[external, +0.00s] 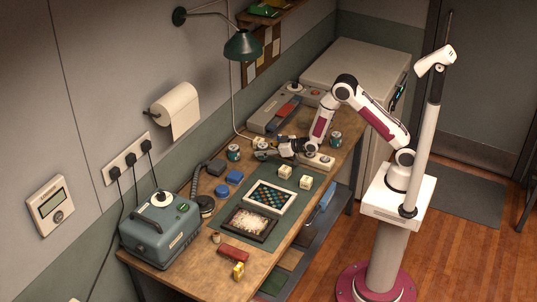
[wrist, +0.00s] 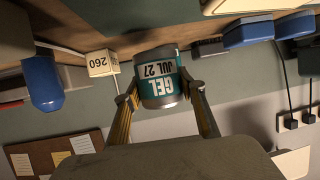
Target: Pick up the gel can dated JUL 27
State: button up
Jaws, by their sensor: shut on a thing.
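A gel can with grey ends and a teal label reading GEL JUL 27, upside down in the picture, shows in the wrist view (wrist: 158,70). My gripper (wrist: 160,87) is shut on it, with one finger on each side. In the external view my gripper (external: 264,152) is low over the back part of the bench; the held can is too small there to make out surely. Whether the can touches the bench I cannot tell. Similar teal cans stand to the left of my gripper (external: 233,152) and to its right (external: 335,138).
A block marked 260 (wrist: 103,63) is close beside the can in the wrist view. Pale blocks (external: 285,171), blue lidded pieces (external: 235,177), a patterned tray (external: 270,197) and a teal machine (external: 160,228) stand on the bench. A lamp (external: 242,45) hangs above.

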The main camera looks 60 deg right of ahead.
aim_at(263, 145)
jog(key=shift+r, duration=3.4)
